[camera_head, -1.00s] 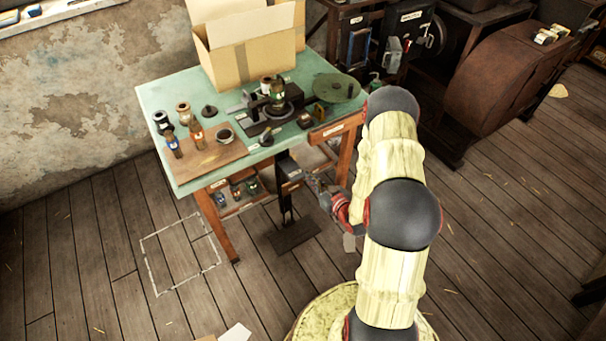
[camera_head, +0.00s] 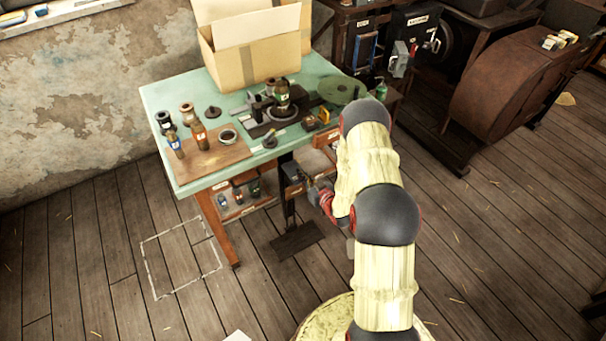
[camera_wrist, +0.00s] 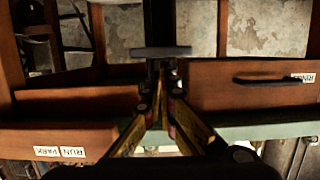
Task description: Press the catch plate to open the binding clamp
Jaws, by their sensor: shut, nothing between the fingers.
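A dark device (camera_head: 268,126) with a round base and an upright bottle-like piece stands on the green table; I cannot tell whether it is the binding clamp. Below the table's front edge, a dark post (camera_head: 287,205) runs down to a flat foot on the floor. My gripper (camera_head: 304,184) is low in front of the table, just right of the post. In the wrist view, my gripper (camera_wrist: 160,78) has its fingers closed together and empty. Just beyond the tips is a dark flat crossbar (camera_wrist: 161,52), perhaps the catch plate, on the post; I cannot tell whether they touch.
The green table (camera_head: 160,95) holds a cardboard box (camera_head: 250,55), a brown board with several small jars, and a green disc (camera_head: 341,89). Wooden drawers (camera_wrist: 245,84) flank the post closely. Dark machinery (camera_head: 515,75) stands right.

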